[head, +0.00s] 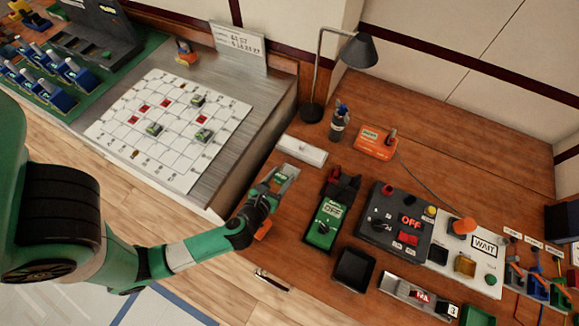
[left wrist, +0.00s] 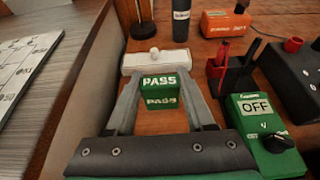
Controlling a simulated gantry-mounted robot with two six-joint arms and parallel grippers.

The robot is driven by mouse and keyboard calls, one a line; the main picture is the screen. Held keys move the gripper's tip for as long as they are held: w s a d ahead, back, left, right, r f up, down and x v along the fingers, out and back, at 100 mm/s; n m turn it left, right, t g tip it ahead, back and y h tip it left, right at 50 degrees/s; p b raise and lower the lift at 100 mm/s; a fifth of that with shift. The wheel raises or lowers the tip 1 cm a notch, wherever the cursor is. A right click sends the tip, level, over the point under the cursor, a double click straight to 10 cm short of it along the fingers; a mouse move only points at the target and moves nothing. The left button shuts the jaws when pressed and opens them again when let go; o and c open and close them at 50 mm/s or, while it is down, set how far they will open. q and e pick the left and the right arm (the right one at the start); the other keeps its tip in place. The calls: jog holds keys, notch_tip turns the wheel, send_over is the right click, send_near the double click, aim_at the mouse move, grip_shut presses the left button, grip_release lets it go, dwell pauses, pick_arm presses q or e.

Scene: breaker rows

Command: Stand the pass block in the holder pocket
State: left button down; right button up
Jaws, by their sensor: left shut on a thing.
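The pass block (left wrist: 164,91) is green with white PASS lettering on two faces. My left gripper (left wrist: 166,95) is shut on it, with one grey finger at each side. In the head view my left gripper (head: 277,180) is over the left part of the wooden bench, and the block (head: 282,178) shows small between its fingers. I cannot tell whether the block touches the bench. No pocket is clearly marked as the holder; a gold box-like part (head: 465,266) sits on the white WAIT panel (head: 486,273) at the right. My right gripper is not in view.
A white bar (head: 302,150) with a knob lies just beyond my left gripper. A green OFF meter (head: 325,224), a black control box (head: 398,222) and an empty black tray (head: 354,270) stand to the right. A lamp (head: 312,112) and bottle (head: 339,124) stand at the back.

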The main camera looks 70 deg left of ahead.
pick_arm(q)
jog(key=w+a+f, duration=0.1)
jog(key=a+f, duration=0.1)
jog(key=w+a+f+b, duration=0.1)
jog(key=w+a+f, duration=0.1)
jog(key=f, duration=0.1)
jog(key=w+a+f+b, duration=0.1)
jog(key=w+a+f, duration=0.1)
jog(key=a, duration=0.1)
jog(key=shift+w+f, duration=0.15)
jog(key=shift+w, duration=0.1)
jog(key=shift+w+a+f, duration=0.1)
jog(key=shift+w+a, duration=0.05)
jog(key=shift+a+f+b, duration=0.15)
jog(key=shift+f+b, duration=0.1)
jog(key=shift+b, duration=0.2)
notch_tip(320, 180, down, 3)
jog(key=shift+w+f+b, duration=0.1)
jog(key=shift+f+b, duration=0.1)
jog(key=shift+b, duration=1.05)
jog(key=shift+r, duration=0.15)
jog(key=shift+c, duration=1.3)
grip_release()
